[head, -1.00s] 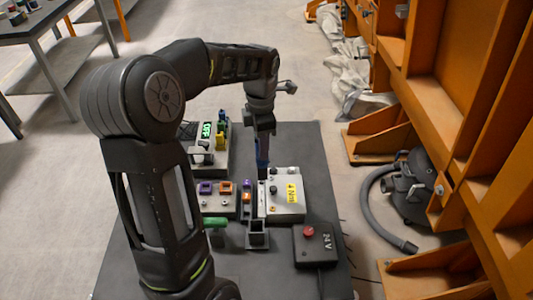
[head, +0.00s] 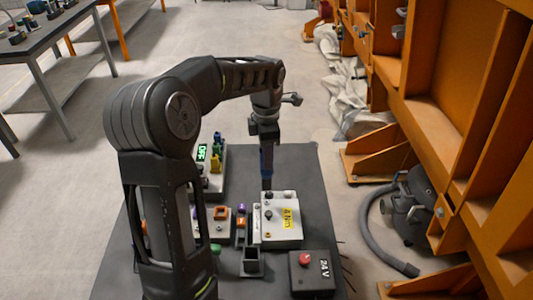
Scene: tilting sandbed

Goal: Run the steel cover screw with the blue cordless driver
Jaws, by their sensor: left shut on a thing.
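My left gripper (head: 265,130) points down and is shut on the blue cordless driver (head: 266,160). The driver hangs upright with its lower end at the far left edge of a light grey box (head: 285,234) with a yellow "4 Nm" label. I cannot tell whether the driver's end touches the box. Several small screws or knobs, dark and brass-coloured, show on the box top; which is the steel cover screw is too small to tell. My right gripper is out of view.
A dark 24 V box (head: 312,272) with a red button stands at the near right. A black open holder (head: 251,262) stands in front of the grey box. A unit with a green "OFF" display (head: 202,152) is at the back left. Orange framework (head: 470,130) rises at the right.

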